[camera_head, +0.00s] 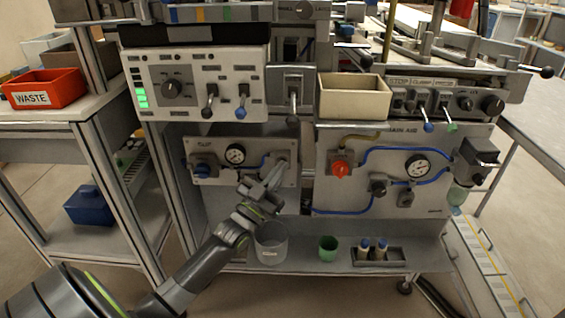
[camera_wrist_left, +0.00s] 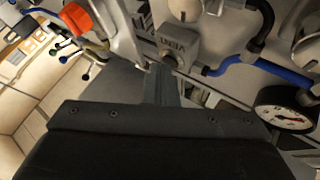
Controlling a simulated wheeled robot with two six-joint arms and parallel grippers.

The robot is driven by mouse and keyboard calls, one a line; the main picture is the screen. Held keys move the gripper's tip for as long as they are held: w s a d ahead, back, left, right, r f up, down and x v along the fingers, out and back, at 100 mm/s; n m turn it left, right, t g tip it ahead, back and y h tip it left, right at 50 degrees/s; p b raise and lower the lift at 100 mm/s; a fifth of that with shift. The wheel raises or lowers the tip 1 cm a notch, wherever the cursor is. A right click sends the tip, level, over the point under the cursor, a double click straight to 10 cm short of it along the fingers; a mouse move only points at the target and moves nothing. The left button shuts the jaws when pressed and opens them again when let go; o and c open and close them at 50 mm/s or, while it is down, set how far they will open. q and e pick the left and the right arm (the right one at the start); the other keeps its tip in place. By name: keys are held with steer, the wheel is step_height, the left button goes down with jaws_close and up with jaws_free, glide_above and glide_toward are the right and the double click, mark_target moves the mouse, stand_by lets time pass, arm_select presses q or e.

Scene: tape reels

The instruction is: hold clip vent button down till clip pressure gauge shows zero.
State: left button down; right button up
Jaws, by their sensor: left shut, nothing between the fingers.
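The clip panel (camera_head: 209,177) is an upright plate on the front of the bench. Its round pressure gauge (camera_head: 235,153) has a white dial and also shows in the left wrist view (camera_wrist_left: 288,108); I cannot read the needle surely. The vent button (camera_wrist_left: 174,60) sits on a small grey block (camera_wrist_left: 180,43) with an upside-down vent label. My left gripper (camera_head: 279,170) is shut and empty, pointing up at that block. In the left wrist view its fingertips (camera_wrist_left: 160,72) are at the button; whether they touch it I cannot tell. My right gripper is not in view.
Blue hose (camera_wrist_left: 285,70) runs beside the block. To the right is the main air panel (camera_head: 330,196) with a red knob (camera_head: 340,168) and another gauge (camera_head: 417,166). A grey bin (camera_head: 271,243) and green cup (camera_head: 328,249) stand on the shelf below.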

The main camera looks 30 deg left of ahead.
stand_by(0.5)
arm_select(q)
steer(key=shift+s+d+p, duration=0.4)
steer(key=shift+s+d, duration=0.05)
steer(key=shift+s, duration=0.25)
steer(key=s+d, duration=0.1)
steer(key=s+p, duration=0.1)
steer(key=s+d, duration=0.1)
steer(key=s, duration=0.1)
steer(key=shift+s+d, duration=0.1)
steer(key=shift+d, duration=0.2)
stand_by(0.3)
